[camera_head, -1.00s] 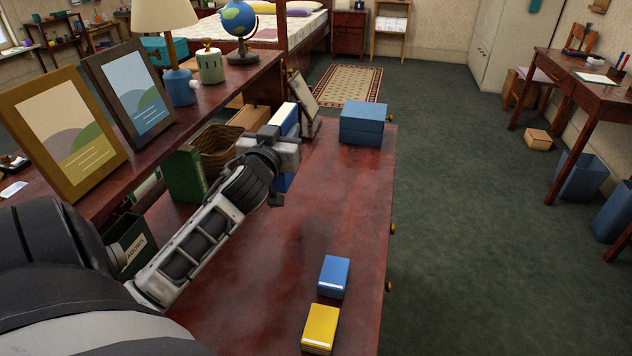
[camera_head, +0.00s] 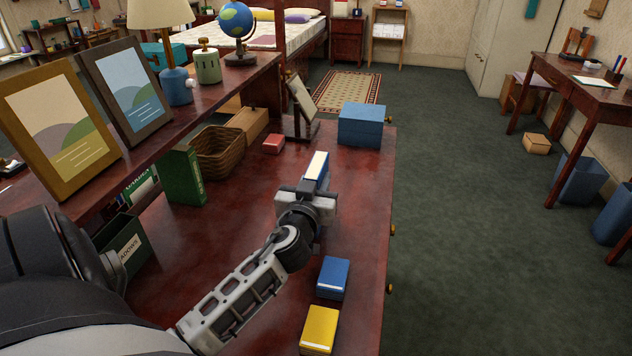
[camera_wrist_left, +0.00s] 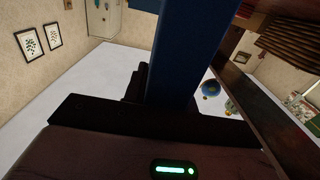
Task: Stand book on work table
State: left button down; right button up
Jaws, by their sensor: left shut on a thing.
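My left gripper (camera_head: 308,198) is shut on a blue book (camera_head: 317,166) with white page edges, held upright over the work table (camera_head: 350,190). Only the book's top shows beyond the gripper in the head view. I cannot tell whether its lower edge touches the table. In the left wrist view the book's blue cover (camera_wrist_left: 188,60) stands between the dark jaws. My right gripper is not in view.
A blue box (camera_head: 362,126) stands at the far right corner. A small blue box (camera_head: 333,278) and a yellow box (camera_head: 319,328) lie near the front. A wicker basket (camera_head: 220,150), green book (camera_head: 184,175) and red box (camera_head: 274,144) are left. Bare tabletop surrounds the gripper.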

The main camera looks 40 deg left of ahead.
pick_arm(q)
jog(key=shift+f, duration=0.1)
jog(key=c, duration=1.1)
grip_release()
jog(key=b+v, duration=0.2)
jog(key=v, duration=1)
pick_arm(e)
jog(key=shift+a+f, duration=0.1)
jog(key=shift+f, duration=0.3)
